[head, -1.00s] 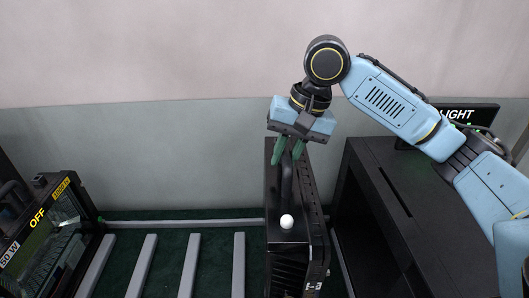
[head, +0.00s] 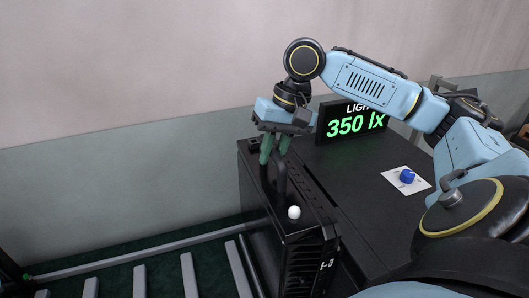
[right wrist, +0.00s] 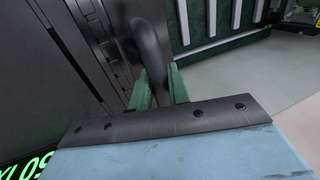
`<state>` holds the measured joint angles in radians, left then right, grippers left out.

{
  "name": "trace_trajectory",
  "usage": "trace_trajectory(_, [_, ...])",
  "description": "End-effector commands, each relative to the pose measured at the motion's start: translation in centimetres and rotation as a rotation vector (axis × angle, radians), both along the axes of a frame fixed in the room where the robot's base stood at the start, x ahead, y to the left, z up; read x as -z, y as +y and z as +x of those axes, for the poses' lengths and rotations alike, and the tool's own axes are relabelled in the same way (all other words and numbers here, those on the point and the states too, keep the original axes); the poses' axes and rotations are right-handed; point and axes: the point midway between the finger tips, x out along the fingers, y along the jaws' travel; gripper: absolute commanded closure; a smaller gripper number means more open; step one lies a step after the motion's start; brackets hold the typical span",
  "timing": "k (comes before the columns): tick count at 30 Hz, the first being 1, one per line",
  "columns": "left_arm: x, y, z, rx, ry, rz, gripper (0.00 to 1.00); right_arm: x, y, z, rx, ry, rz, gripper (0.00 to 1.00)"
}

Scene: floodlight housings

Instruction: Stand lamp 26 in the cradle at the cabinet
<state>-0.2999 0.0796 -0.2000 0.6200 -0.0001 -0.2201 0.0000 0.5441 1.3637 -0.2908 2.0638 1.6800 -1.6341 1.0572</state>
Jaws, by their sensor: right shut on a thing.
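A black floodlight housing (head: 318,232) stands upright in the head view, with a dark handle, a white knob on top and ribbed fins at its near end. Its number cannot be read. My right gripper (head: 274,158) is shut on the lamp's handle (head: 279,182) from above. In the right wrist view, the green fingers (right wrist: 159,96) close around the dark handle (right wrist: 150,45). The black cabinet (head: 365,195) is directly right of the lamp, which hides part of it. I cannot make out the cradle or whether the lamp rests on anything. My left gripper is out of view.
A display (head: 350,121) reading 350 lx stands at the back of the cabinet top. A blue knob (head: 407,176) on a white plate lies on the top's right side. Pale slats (head: 188,272) over a dark green base are at the lower left. A plain wall is behind.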

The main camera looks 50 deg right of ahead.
Motion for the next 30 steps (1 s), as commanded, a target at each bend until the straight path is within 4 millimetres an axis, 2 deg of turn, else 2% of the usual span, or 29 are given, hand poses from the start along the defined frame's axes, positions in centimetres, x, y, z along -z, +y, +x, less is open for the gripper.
trace_trajectory(1, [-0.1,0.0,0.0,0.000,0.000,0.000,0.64,-0.5,-0.1,0.1,0.001,-0.014,0.002,1.00])
trace_trajectory(14, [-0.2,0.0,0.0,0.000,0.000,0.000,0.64,-0.5,-0.1,0.1,0.000,-0.013,0.000,1.00])
trace_trajectory(24, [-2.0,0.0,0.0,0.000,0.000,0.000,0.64,-0.8,-0.1,0.0,-0.004,-0.005,-0.014,1.00])
trace_trajectory(30, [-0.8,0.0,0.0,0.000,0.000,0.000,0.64,1.2,-0.1,0.1,-0.004,-0.005,-0.014,1.00])
